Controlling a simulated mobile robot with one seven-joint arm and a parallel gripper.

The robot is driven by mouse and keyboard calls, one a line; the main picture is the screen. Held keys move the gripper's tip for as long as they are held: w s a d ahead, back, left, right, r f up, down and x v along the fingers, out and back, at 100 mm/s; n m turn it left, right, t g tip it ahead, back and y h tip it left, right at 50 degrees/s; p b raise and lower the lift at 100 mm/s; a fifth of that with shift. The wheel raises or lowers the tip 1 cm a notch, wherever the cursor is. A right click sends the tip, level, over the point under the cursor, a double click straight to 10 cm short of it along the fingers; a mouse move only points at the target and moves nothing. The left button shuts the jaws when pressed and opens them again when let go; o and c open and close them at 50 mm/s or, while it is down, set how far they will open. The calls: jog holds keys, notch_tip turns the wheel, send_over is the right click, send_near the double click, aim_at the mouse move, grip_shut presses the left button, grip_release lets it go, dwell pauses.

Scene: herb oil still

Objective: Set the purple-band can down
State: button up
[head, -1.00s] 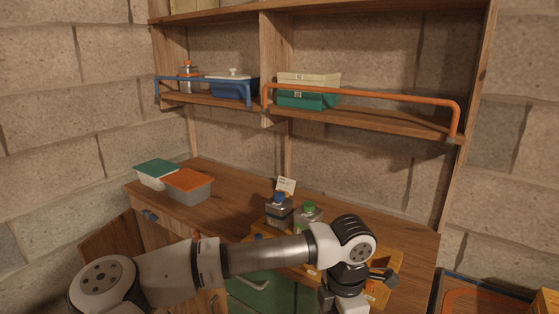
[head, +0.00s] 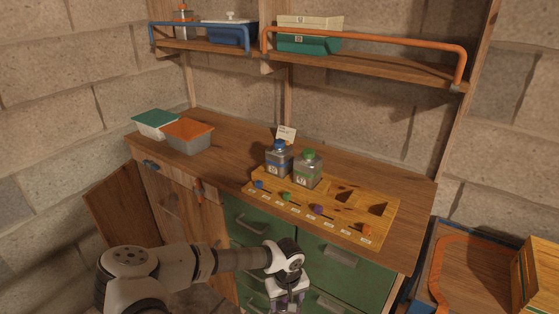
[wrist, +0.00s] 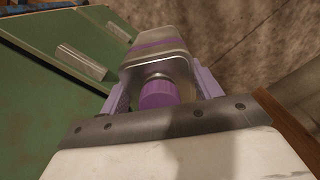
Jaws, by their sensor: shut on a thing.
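The purple-band can (wrist: 156,62) is a metal can with a purple cap and a purple band. In the wrist view it sits between the two fingers of my gripper (wrist: 163,88), which is shut on it. In the head view my gripper (head: 286,300) is low, in front of the green drawers, at the bottom edge of the picture. The can is hardly distinguishable there. The wooden board (head: 336,221) on the counter holds a blue-capped can (head: 279,158) and a green-capped can (head: 308,170). Dark cut-outs to their right are empty. Coloured markers and labels line its front edge.
Green drawers (head: 343,262) with handles stand close to my gripper. Two lidded boxes (head: 188,136) sit at the counter's left. A railed shelf (head: 375,62) hangs above. An open cabinet door (head: 119,207) juts out at left. A blue-edged tray (head: 440,265) lies at right.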

jog(key=f+m, duration=0.1)
jog(key=f, duration=0.1)
jog(key=w+a+f+m, duration=0.1)
jog(key=f, duration=0.1)
jog(key=a+f+m, duration=0.1)
jog(key=f, duration=0.1)
jog(key=shift+w+m, duration=0.3)
jog(key=shift+f, duration=0.1)
jog(key=s+f, duration=0.1)
jog(key=f, duration=0.1)
jog(key=s+f, duration=0.2)
jog(key=shift+s+f, duration=0.15)
jog(key=shift+s, duration=0.15)
jog(key=w+r, duration=0.3)
jog(key=r, duration=0.1)
jog(key=shift+w+r, duration=0.3)
jog(key=shift+w, duration=0.05)
